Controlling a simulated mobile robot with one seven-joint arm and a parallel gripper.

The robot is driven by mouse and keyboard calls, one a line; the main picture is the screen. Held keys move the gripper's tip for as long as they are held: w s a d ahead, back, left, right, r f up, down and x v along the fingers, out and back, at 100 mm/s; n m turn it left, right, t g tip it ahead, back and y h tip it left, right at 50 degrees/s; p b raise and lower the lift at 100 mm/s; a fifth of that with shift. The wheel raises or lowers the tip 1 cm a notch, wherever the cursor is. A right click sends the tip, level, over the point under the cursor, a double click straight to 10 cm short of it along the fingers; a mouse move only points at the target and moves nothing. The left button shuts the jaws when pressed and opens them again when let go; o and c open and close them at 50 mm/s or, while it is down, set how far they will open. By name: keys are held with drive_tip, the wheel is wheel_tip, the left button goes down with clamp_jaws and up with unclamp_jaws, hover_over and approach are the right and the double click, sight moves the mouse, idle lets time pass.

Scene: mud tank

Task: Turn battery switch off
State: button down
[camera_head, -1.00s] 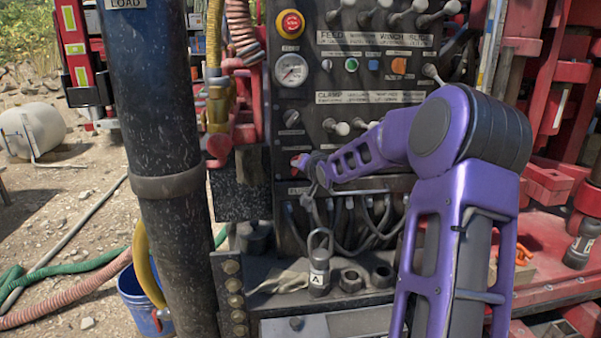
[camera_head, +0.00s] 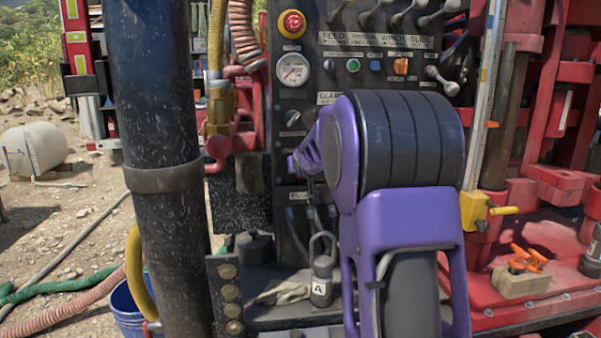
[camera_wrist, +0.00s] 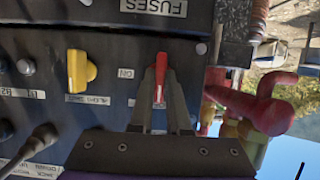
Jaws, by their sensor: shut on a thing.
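The handle lies lengthwise between the fingers. My gripper (camera_wrist: 161,92) is shut on it, with a finger on each side. In the head view my purple arm reaches to the panel's lower left, and the arm covers the switch and most of the gripper there.
A yellow knob (camera_wrist: 78,71) sits beside the switch on the panel. A red emergency button (camera_head: 291,24) and a gauge (camera_head: 292,69) are above. A thick dark pipe (camera_head: 160,150) stands to the left. A padlock (camera_head: 321,282) is below.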

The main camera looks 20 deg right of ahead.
idle(0.5)
drive_tip(key=c, duration=0.9)
unclamp_jaws()
